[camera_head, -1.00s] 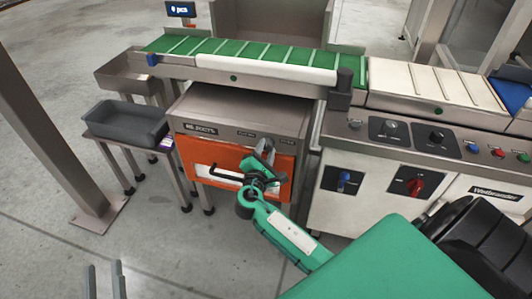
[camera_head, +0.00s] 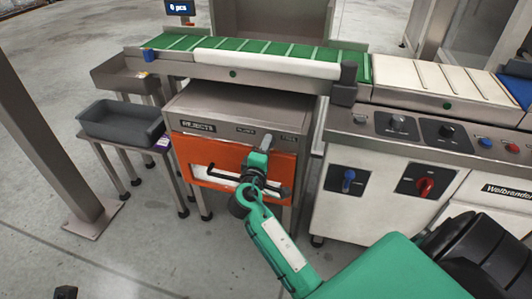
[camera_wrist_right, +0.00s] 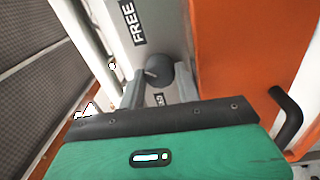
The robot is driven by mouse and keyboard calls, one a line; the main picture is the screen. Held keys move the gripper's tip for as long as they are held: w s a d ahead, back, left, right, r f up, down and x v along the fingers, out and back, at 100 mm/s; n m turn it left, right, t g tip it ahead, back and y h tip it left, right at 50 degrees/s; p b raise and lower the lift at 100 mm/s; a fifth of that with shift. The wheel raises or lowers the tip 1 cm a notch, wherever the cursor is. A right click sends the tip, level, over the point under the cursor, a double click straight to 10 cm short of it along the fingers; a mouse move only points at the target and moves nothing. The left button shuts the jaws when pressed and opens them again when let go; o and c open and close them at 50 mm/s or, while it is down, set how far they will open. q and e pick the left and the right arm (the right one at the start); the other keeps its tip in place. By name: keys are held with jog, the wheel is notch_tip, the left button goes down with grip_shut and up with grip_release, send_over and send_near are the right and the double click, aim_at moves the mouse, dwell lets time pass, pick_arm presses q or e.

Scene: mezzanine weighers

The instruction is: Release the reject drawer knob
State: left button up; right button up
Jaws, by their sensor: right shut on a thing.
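The reject drawer knob (camera_wrist_right: 158,74) is dark and round, with a pale mark on its left side in the wrist view. It sits on the grey panel between my two fingers, below the FREE label (camera_wrist_right: 136,22). A second label is partly hidden. My right gripper (camera_wrist_right: 159,88) is shut on the knob; in the head view the gripper (camera_head: 265,143) reaches the front of the reject cabinet (camera_head: 240,105) and hides the knob. The orange drawer front (camera_head: 200,155) is below, with a black handle (camera_head: 222,174). At the bottom left is a small dark part (camera_head: 65,292), perhaps of my left gripper.
A dark grey tray (camera_head: 120,118) stands on a stand left of the cabinet. A steel post (camera_head: 50,130) rises farther left. A green conveyor (camera_head: 280,50) runs behind, and a control cabinet (camera_head: 340,210) stands to the right. The front floor is clear.

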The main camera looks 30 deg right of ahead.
jog(key=shift+f+m+b, duration=0.2)
jog(key=shift+m+b, duration=0.15)
jog(key=shift+m, duration=0.25)
jog(key=shift+r, duration=0.1)
jog(key=o, duration=1)
jog(key=shift+s, duration=0.1)
jog(key=p+v, duration=0.1)
jog(key=v, duration=1.2)
jog(key=shift+s+a+p, duration=0.15)
jog(key=shift+a+p, duration=0.2)
jog(key=shift+a, duration=0.05)
